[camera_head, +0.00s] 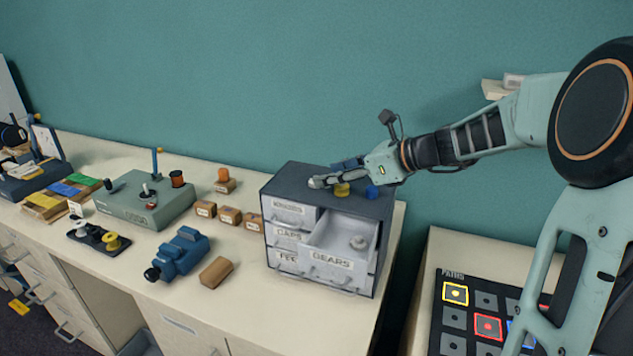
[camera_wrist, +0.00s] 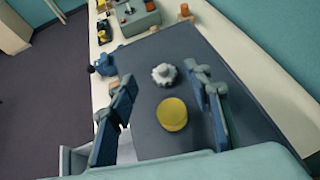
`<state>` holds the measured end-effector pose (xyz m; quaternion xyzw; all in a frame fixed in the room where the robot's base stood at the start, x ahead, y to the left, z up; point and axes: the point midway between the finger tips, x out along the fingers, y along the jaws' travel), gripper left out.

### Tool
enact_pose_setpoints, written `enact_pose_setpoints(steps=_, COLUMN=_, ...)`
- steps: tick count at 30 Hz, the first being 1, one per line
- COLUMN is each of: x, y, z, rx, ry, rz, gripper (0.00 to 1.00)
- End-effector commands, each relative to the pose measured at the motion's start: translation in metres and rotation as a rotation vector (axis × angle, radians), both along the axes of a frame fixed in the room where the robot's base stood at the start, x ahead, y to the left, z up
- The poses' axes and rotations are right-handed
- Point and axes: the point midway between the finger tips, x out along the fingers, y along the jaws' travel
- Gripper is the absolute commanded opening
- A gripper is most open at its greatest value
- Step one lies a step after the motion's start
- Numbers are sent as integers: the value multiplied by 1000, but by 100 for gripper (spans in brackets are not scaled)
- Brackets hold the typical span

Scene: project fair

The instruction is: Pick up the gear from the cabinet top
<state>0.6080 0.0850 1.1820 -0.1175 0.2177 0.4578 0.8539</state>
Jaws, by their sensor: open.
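A pale grey toothed gear (camera_wrist: 164,75) lies on the dark cabinet top (camera_wrist: 185,50), seen in the wrist view. My gripper (camera_wrist: 163,82) is open above the cabinet top, one finger on each side of the gear in the picture. I cannot tell the height of the fingertips, and nothing is held. In the head view my gripper (camera_head: 333,172) reaches in from the right over the grey cabinet (camera_head: 382,207). There the gear is hard to tell from the pale fingertips.
A yellow round piece (camera_wrist: 172,114) lies close to the gear, between the fingers in the picture. A blue piece (camera_head: 373,192) sits near the wrist. The GEARS drawer (camera_head: 330,260) stands open with a grey part (camera_head: 358,243) inside. Small boxes (camera_head: 229,215) stand left.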

Motion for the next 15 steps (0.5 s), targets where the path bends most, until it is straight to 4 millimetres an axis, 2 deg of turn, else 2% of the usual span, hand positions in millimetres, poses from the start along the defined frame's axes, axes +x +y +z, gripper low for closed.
enact_pose_setpoints(steps=7, x=18, y=24, z=-17, rx=3, ry=1, rz=2, gripper=46)
enact_pose_setpoints(steps=15, x=20, y=27, z=-20, rx=1, ry=0, rz=1, gripper=46)
